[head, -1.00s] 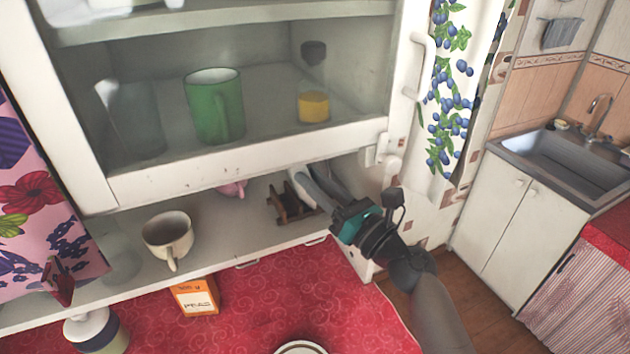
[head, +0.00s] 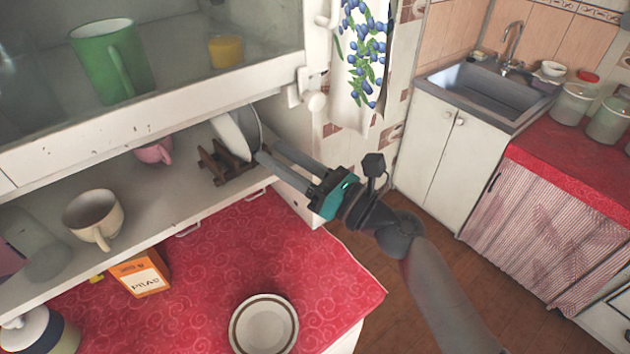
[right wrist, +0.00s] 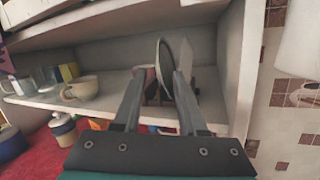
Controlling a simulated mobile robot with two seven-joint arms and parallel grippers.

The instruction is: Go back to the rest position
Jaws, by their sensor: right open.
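My right gripper (head: 267,153) reaches in from the right at the open front of the lower cupboard shelf. Its two fingers are apart and hold nothing. Just past the fingertips, a white plate (head: 228,135) stands on edge in a small brown rack (head: 222,167) on the shelf. In the right wrist view, the plates (right wrist: 187,90) show beyond and between the open fingers (right wrist: 158,75); whether a finger touches them is unclear. My left gripper is not in view.
A beige cup (head: 95,215) and a pink cup (head: 153,150) stand on the shelf (head: 60,270). An orange box (head: 140,275) and a bowl (head: 264,325) are on the red counter (head: 215,250). A cabinet with a green mug (head: 112,60) overhangs the shelf. Floor (head: 400,290) is open at right.

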